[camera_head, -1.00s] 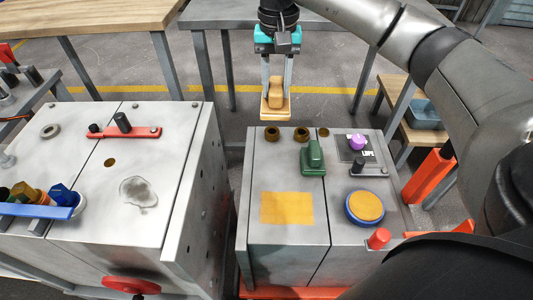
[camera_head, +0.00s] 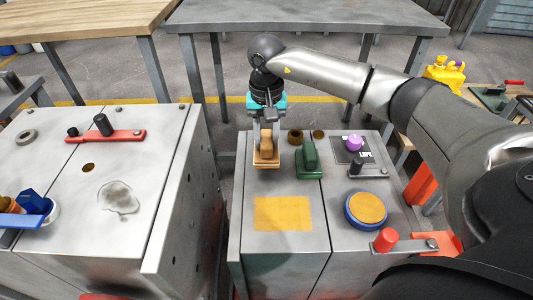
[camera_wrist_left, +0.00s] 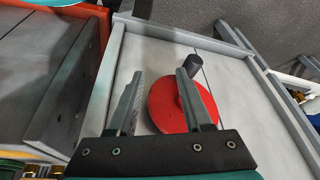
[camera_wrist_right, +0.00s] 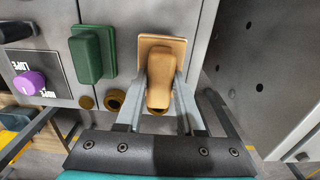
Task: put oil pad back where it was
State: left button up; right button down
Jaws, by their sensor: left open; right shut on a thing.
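A tan pad with a knob-like handle (camera_head: 265,158) is in my right gripper (camera_head: 267,138), at the far left of the right grey cabinet's top. In the right wrist view the fingers are shut on the handle of the tan pad (camera_wrist_right: 160,75), with its flat base beyond. Whether the base touches the cabinet top, I cannot tell. A similar green pad (camera_head: 309,160) stands just right of it. A flat yellow-orange patch (camera_head: 283,213) lies nearer on the same top. My left gripper (camera_wrist_left: 158,88) is open and empty, with a red wheel (camera_wrist_left: 175,105) beyond its fingers.
A gap separates the left cabinet (camera_head: 150,190).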

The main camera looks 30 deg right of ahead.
jog(key=shift+f+b, duration=0.55)
jog(key=shift+f, duration=1.45)
pick_arm(q)
notch_tip(320, 180, up, 3)
jog(key=shift+s+r, duration=0.15)
jog(key=shift+r, duration=0.05)
jog(key=shift+t, duration=0.3)
pick_arm(e)
jog(key=shift+f, duration=0.1)
jog(key=c, duration=0.5)
grip_release()
pick_arm(q)
jog(key=shift+w+d+f, duration=0.1)
jog(key=shift+w+d, duration=0.1)
jog(key=shift+s, duration=0.1)
